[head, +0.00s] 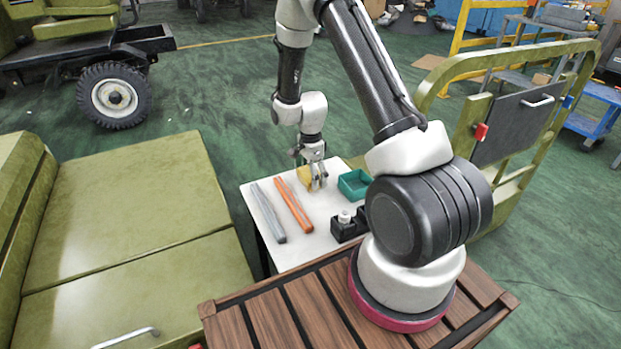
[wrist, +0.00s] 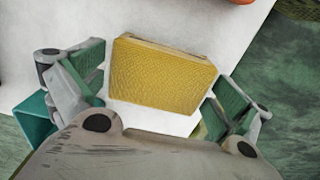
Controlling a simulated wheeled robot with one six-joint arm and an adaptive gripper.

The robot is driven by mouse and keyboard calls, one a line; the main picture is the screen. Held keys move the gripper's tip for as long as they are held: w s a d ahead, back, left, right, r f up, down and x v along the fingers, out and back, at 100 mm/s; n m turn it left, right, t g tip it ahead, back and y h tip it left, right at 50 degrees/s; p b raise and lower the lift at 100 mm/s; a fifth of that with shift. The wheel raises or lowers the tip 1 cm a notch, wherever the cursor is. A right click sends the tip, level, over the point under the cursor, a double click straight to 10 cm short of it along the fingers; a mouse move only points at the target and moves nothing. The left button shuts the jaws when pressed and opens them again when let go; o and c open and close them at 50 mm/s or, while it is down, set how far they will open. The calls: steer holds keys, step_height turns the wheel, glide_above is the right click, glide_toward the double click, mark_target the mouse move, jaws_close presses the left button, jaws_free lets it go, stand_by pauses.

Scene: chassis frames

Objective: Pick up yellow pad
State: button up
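The yellow pad (wrist: 162,75) is a textured block in the middle of the wrist view, between the two fingers of my gripper (wrist: 160,95). The fingers have green inner faces and stand apart.
The white table (head: 262,233) also holds a grey bar (head: 268,212), an orange bar (head: 293,204), a teal tray (head: 354,184) and a black holder (head: 346,226) with a white item. An olive seat (head: 130,210) stands to the left. The teal tray is close to my gripper.

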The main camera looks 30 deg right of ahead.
steer(key=c, duration=0.7)
steer(key=shift+c, duration=0.2)
steer(key=shift+r, duration=0.1)
step_height(320, 180, up, 10)
steer(key=shift+f, duration=0.1)
steer(key=o, duration=0.4)
steer(key=c, duration=0.3)
steer(key=shift+a, duration=0.1)
